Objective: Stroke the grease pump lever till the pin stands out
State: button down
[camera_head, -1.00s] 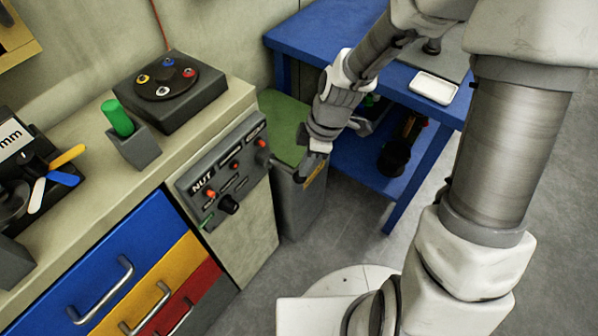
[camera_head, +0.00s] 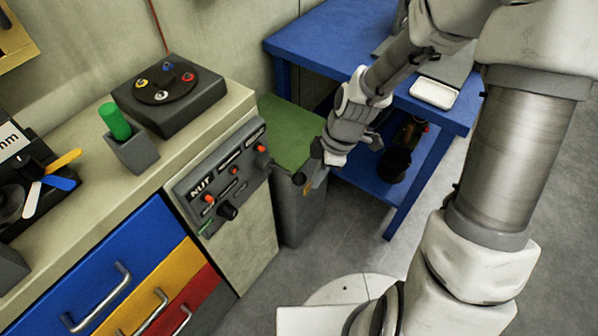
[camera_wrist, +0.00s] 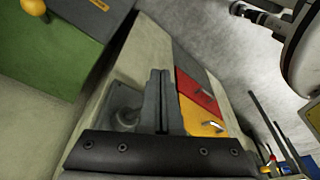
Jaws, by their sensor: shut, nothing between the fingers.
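My gripper (camera_head: 303,183) is shut and empty. In the head view it points down and left, in front of the green-topped grey box (camera_head: 283,125), beside the right edge of the NUT panel (camera_head: 220,180). In the wrist view its closed fingers (camera_wrist: 160,98) stand upright in the middle. A yellow ball knob (camera_wrist: 33,6) shows at the top left, over the green top (camera_wrist: 50,45). I cannot tell whether it belongs to the pump lever. A round grey knob (camera_wrist: 126,114) is left of the fingers. I cannot make out the pin.
The beige counter (camera_head: 185,150) holds a dark box with coloured buttons (camera_head: 170,92) and a green-handled tool in a grey holder (camera_head: 132,150). A blue table (camera_head: 320,45) stands behind my arm, with a white tray (camera_head: 434,93) on it. Grey floor (camera_head: 330,250) is open in front.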

jog(key=shift+d, duration=0.1)
jog(key=shift+r, duration=0.1)
jog(key=p+v, duration=0.5)
jog(key=v, duration=1.2)
jog(key=shift+r, duration=0.15)
jog(key=shift+p, duration=0.45)
dwell(0.6)
jog(key=a+f+h+p, duration=0.1)
jog(key=a+f+p, duration=0.5)
jog(key=p, duration=0.4)
jog(key=shift+a+f+h, duration=0.25)
jog(key=shift+a+h, duration=0.05)
jog(key=shift+a, duration=0.15)
